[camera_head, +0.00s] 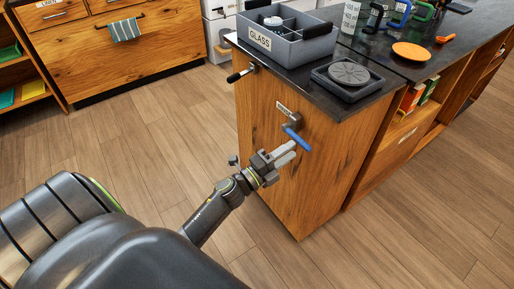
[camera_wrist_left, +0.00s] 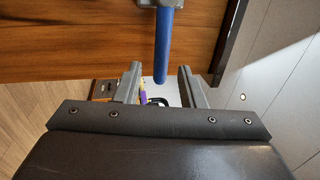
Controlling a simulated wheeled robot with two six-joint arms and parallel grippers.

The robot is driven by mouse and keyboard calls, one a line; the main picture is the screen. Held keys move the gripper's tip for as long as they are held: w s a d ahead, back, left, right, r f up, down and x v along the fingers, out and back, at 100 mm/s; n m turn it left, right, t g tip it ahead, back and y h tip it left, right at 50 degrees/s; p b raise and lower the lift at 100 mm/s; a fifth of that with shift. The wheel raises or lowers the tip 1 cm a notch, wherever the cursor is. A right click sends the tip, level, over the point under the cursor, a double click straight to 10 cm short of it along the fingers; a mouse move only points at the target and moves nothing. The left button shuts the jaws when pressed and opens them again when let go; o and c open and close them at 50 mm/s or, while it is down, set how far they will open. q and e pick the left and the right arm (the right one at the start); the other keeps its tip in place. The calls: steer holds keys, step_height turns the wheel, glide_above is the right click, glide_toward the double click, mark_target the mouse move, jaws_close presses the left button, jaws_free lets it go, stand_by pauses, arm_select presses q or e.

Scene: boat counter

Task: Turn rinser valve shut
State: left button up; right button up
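The rinser valve has a blue lever (camera_head: 297,138) on a grey metal body (camera_head: 293,121), mounted on the wooden end panel of the counter under a small label. The lever slants down to the right in the head view. My left gripper (camera_head: 290,152) is open beside the lever's lower part. In the left wrist view the blue lever (camera_wrist_left: 164,45) hangs from the top, its end between the two spread fingertips (camera_wrist_left: 160,78). I see no clear contact with either finger. The rinser (camera_head: 348,76), a dark square unit with a round grey disc, sits on the counter above. My right gripper is not in view.
A grey divided bin labelled GLASS (camera_head: 285,42) stands on the dark countertop beside the rinser. A black handle (camera_head: 241,74) sticks out of the panel's upper left. An orange disc (camera_head: 411,52) lies further right. The wooden floor before the panel is clear.

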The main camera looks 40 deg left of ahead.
arm_select(q)
steer(key=b+v, duration=0.3)
steer(key=v, duration=0.9)
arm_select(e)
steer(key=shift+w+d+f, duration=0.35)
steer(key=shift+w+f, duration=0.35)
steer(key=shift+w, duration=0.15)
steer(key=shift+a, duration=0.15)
